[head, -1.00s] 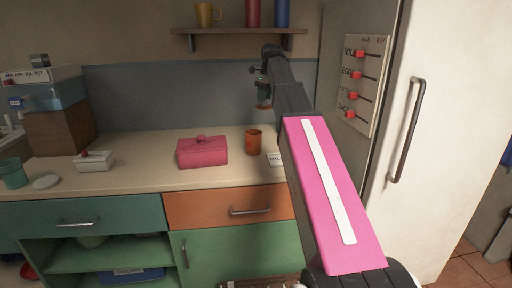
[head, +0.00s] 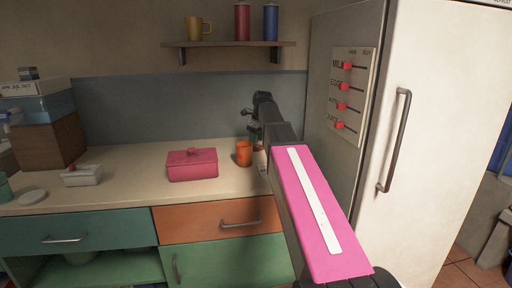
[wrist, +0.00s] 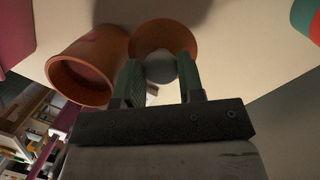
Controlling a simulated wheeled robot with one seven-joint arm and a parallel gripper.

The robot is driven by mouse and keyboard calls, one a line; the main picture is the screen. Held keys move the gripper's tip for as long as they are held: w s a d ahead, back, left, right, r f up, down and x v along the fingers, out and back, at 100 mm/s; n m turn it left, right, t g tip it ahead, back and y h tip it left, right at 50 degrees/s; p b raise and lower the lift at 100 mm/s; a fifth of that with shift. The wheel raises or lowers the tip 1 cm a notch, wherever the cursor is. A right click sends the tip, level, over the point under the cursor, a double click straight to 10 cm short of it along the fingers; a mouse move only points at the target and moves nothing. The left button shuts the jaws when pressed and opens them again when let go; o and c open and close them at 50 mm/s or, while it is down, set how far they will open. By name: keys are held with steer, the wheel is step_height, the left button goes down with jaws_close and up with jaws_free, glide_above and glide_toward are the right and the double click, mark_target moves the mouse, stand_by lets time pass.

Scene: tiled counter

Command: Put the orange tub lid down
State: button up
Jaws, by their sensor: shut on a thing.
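The orange tub (head: 244,153) stands open on the counter, and its empty-looking mouth shows in the wrist view (wrist: 84,78). My gripper (wrist: 160,70) is shut on the grey knob of the round orange tub lid (wrist: 165,33). The lid is beside the tub, to its right in the wrist view, and not on its mouth. In the head view my gripper (head: 254,133) is low, just right of the tub, and my arm hides most of the lid. I cannot tell whether the lid touches the counter.
A pink lidded box (head: 193,165) stands left of the tub. A small white card (head: 262,170) is at the tub's right, partly behind my arm. The fridge (head: 430,130) bounds the right side.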

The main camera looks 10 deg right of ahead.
mark_target(256, 146)
steer(key=shift+f, duration=1.9)
steer(key=o, duration=1)
steer(key=shift+f, duration=0.1)
steer(key=r, duration=0.4)
steer(key=d+r, duration=0.1)
steer(key=r, duration=0.7)
steer(key=shift+s+d, duration=0.4)
